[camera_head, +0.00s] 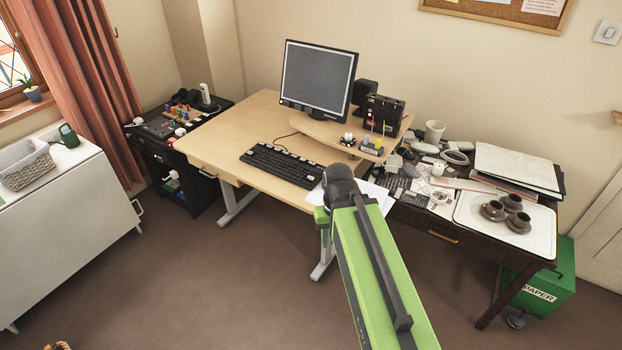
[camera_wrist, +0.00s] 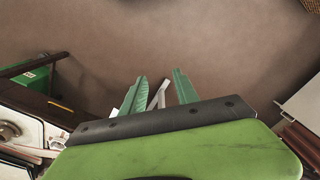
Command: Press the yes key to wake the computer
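The computer monitor (camera_head: 318,78) stands on a raised shelf at the back of the light wooden desk (camera_head: 235,135). Its screen is plain dark grey. The black keyboard (camera_head: 283,164) lies flat on the desk in front of it. Single keys are too small to read, so I cannot tell which one is the yes key. My arm reaches forward to the desk's front right corner. In the wrist view my gripper (camera_wrist: 159,75) has its two green fingers apart with nothing between them, above the brown floor. In the head view the fingers are mostly hidden by my arm.
A dark side table (camera_head: 490,268) at right bears papers, a white tray (camera_head: 524,241) with brown cups, and other clutter. A green paper bin (camera_head: 549,285) stands beside it. A black cabinet (camera_head: 187,190) and white table (camera_head: 70,205) stand left. The floor between is clear.

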